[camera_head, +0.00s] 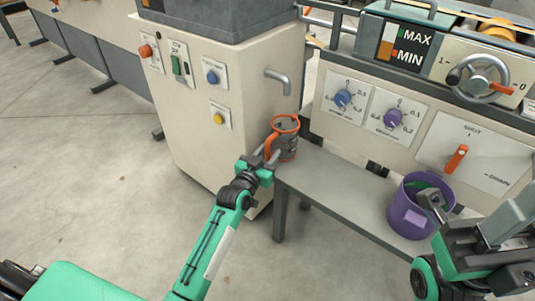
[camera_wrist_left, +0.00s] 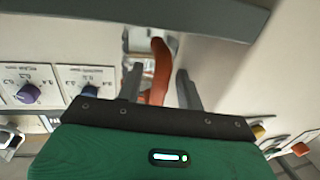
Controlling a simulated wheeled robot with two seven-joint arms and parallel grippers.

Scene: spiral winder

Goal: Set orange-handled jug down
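The jug (camera_head: 288,146) is grey with an orange rim and an orange handle. It appears upright at the left end of the grey bench (camera_head: 335,190), below a grey spout (camera_head: 278,78). My left gripper (camera_head: 264,161) is at the jug's handle side. In the left wrist view the orange handle (camera_wrist_left: 159,72) stands between the two fingers of my left gripper (camera_wrist_left: 160,92). A gap shows on the right side of the handle, so the fingers look open around it.
A purple bucket (camera_head: 405,220) stands on the right part of the bench. A cream cabinet with buttons (camera_head: 190,100) is behind the jug. A panel with blue and purple knobs (camera_head: 365,110) and an orange lever (camera_head: 456,158) rises behind the bench. The bench between jug and bucket is clear.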

